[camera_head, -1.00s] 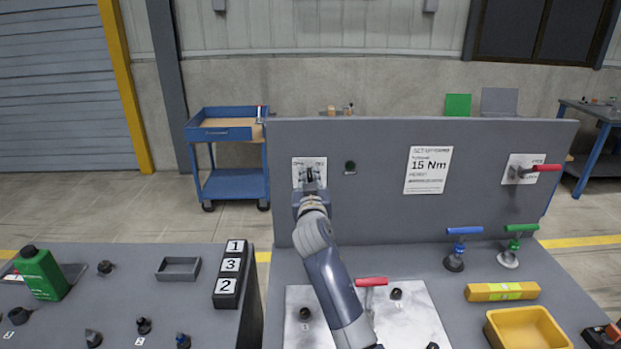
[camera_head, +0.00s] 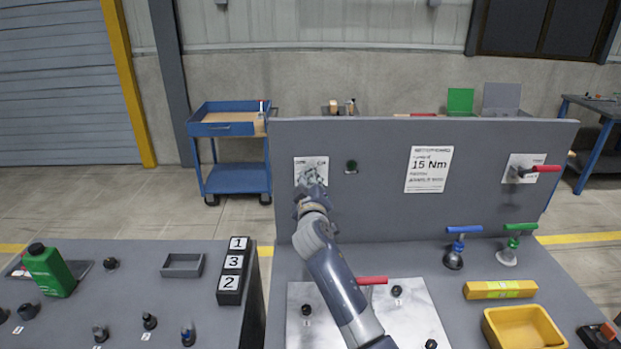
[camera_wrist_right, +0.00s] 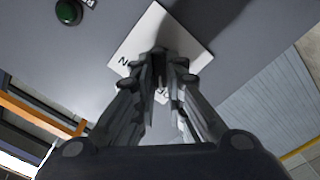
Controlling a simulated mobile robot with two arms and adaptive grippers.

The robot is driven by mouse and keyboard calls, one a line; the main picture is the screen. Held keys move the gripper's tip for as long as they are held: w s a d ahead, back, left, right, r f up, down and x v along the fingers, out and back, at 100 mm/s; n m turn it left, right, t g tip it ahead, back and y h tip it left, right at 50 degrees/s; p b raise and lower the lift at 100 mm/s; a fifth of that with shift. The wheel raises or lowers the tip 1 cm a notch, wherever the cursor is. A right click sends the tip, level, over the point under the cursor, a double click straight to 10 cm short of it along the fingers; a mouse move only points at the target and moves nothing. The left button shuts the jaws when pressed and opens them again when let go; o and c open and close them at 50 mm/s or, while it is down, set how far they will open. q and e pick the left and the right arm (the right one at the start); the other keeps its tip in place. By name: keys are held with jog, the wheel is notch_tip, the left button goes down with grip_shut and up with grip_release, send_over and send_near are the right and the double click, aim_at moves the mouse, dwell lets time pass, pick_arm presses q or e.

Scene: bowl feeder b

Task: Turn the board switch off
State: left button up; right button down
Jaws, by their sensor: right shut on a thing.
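The board switch sits on a white plate (camera_head: 311,168) with dark lettering, on the left part of the upright grey board (camera_head: 380,205). My right gripper (camera_head: 312,188) is at the plate, seen from behind, and covers most of the switch. In the right wrist view the plate (camera_wrist_right: 140,42) is turned, and my right gripper (camera_wrist_right: 162,80) has its fingers close together in front of it, shut on the switch. The switch itself is mostly hidden between the fingers, so its position cannot be read. My left gripper is not in view.
A dark green round button (camera_head: 351,167) is on the board just right of the plate; it also shows in the wrist view (camera_wrist_right: 68,12). A notice (camera_head: 429,169) and a red-handled lever (camera_head: 541,168) are farther right. A red-handled part (camera_head: 371,280) stands beside my forearm.

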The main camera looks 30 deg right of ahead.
dwell(0.5)
jog(key=c, duration=1.6)
grip_release()
jog(key=shift+c, duration=0.2)
jog(key=v, duration=1.2)
jog(key=shift+w+f, duration=0.1)
jog(key=shift+f, duration=0.1)
